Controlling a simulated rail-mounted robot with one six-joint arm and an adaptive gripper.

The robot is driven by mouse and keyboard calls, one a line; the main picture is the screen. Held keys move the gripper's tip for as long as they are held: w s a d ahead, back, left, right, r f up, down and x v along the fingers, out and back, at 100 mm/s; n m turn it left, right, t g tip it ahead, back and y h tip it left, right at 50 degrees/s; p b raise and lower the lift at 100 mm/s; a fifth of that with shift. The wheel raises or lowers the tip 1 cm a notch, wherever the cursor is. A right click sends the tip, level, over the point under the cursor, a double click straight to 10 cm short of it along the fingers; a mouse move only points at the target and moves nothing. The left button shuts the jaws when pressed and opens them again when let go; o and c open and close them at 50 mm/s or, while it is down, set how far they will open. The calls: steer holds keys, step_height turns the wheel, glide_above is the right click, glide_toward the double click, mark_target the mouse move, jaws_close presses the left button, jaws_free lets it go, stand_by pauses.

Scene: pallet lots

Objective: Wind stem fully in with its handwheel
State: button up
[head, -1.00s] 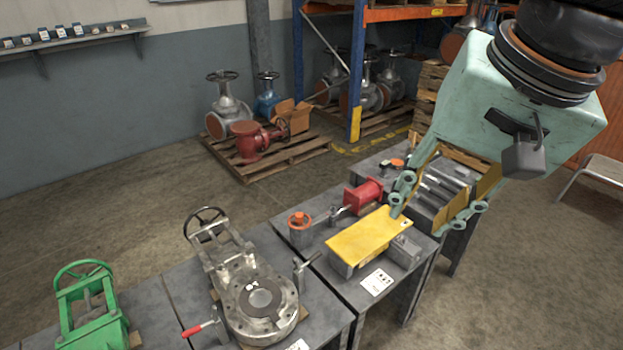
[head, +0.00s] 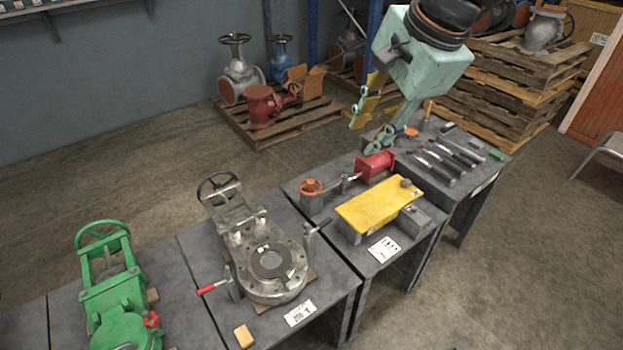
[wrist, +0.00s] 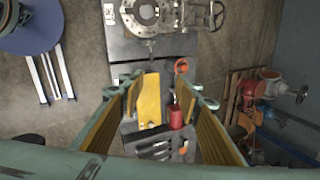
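A grey valve (head: 268,268) lies flat on the middle table, with a dark handwheel (head: 217,188) at its far end on a yoke frame. The wrist view also shows the grey valve (wrist: 141,12) and its handwheel (wrist: 207,14) at the top. A green valve (head: 118,300) with a green handwheel (head: 102,233) lies on the left table. How far either stem stands out is too small to tell. My gripper (head: 366,133) is open and empty, fingers wide apart, above the far side of the right-hand tables. It is well apart from both valves.
Near my gripper are a yellow block (head: 378,208), a red part (head: 375,166), an orange-topped part (head: 311,190) and several dark tools (head: 445,165). A red-handled clamp (head: 213,287) flanks the grey valve. Pallets with valves stand behind. Air above the valves is clear.

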steer(key=w+a+f+m+p, duration=0.1)
steer(key=w+a+f+m, duration=0.3)
steer(key=w, duration=0.4)
steer(key=w+a+f+m, duration=0.2)
steer(key=w+f+m, duration=0.2)
steer(key=w+f, duration=0.3)
steer(key=m+p, duration=0.1)
steer(key=m, duration=0.7)
glide_above(311, 181)
steer(key=s+d, duration=0.3)
steer(key=s, duration=0.2)
step_height(311, 181, down, 17)
steer(key=shift+w+d+r, duration=0.15)
steer(key=shift+d+r, duration=0.05)
steer(key=shift+f, duration=0.15)
steer(key=shift+b+x, duration=2.5)
steer(key=shift+x, duration=4.25)
steer(key=shift+c, duration=0.6)
steer(key=c, duration=0.7)
